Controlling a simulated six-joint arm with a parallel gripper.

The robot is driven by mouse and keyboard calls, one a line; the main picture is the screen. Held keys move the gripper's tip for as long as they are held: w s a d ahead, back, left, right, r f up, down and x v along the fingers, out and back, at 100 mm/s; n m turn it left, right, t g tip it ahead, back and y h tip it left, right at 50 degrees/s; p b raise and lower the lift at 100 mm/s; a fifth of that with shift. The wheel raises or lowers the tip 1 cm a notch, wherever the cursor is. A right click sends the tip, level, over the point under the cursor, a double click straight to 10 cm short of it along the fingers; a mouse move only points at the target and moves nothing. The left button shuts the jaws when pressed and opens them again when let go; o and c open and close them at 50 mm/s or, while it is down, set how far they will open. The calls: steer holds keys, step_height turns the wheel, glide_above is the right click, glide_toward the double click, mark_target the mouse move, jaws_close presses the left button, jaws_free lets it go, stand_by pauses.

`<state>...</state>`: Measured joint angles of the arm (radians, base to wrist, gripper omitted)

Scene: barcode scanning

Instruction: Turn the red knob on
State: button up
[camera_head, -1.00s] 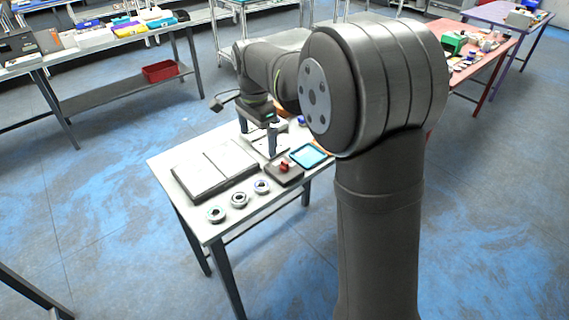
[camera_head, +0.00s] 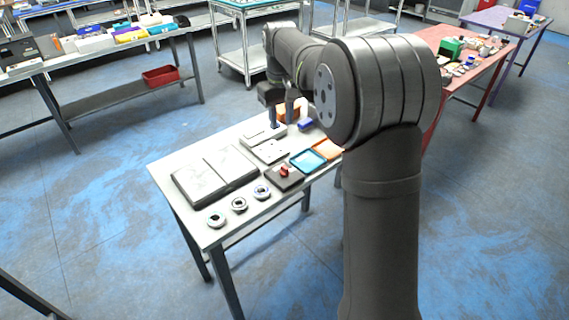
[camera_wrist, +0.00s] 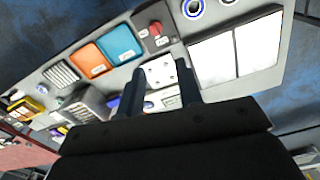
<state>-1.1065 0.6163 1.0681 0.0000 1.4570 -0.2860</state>
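The red knob (camera_head: 285,170) sits on a dark box (camera_head: 290,182) near the front right of the white table, beside a blue tray. In the wrist view the red knob (camera_wrist: 156,29) shows near the top, on its dark box (camera_wrist: 151,18). My gripper (camera_head: 281,112) is over the back of the table, well behind the knob. In the wrist view my gripper's two fingers (camera_wrist: 158,78) are apart with nothing between them. A white plate with small holes lies beyond the fingertips.
A blue tray (camera_head: 307,162) and an orange tray (camera_head: 328,147) lie right of the knob box. A double white panel (camera_head: 216,172) lies to its left. Several round rings (camera_head: 239,204) line the front edge. Bins and boxes crowd the table's back.

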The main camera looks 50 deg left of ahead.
mark_target(284, 167)
steer(key=f, duration=0.5)
steer(key=f+n, duration=0.1)
steer(key=f, duration=0.5)
steer(key=w+f+n, duration=0.1)
steer(key=f, duration=0.5)
jaws_close()
